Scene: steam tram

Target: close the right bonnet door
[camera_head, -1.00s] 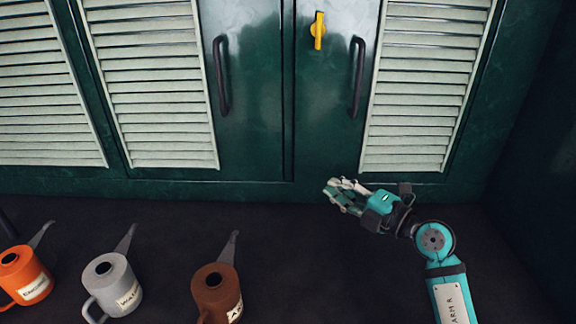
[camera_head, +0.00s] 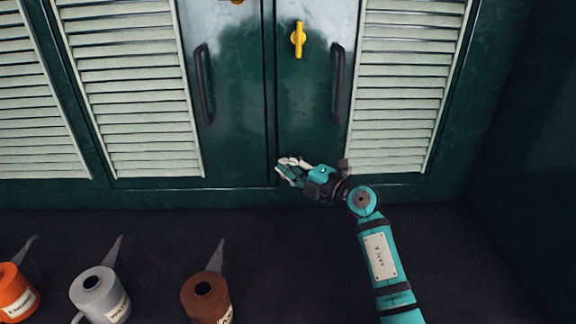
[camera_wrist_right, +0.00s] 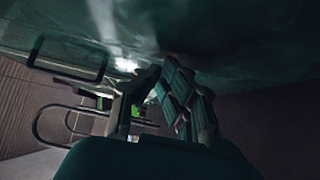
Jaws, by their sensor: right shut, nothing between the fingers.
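The right bonnet door (camera_head: 310,120) is dark green, with a louvred panel (camera_head: 408,90), a black upright handle (camera_head: 337,85) and a yellow latch (camera_head: 298,38) pointing up and down. It looks flush, or nearly so, with the left bonnet door (camera_head: 230,130) along the dark seam. My right gripper (camera_head: 284,168) is shut and empty, in front of the door's lower corner near the seam. I cannot tell whether it touches. In the right wrist view the closed fingers (camera_wrist_right: 158,80) sit close under a shiny green surface (camera_wrist_right: 230,35). My left gripper is out of view.
Orange (camera_head: 18,295), grey (camera_head: 100,292) and brown (camera_head: 206,298) cans stand on the dark floor at the lower left. A dark green wall (camera_head: 525,150) closes the right side. The floor (camera_head: 280,270) between the brown can and my right arm is clear.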

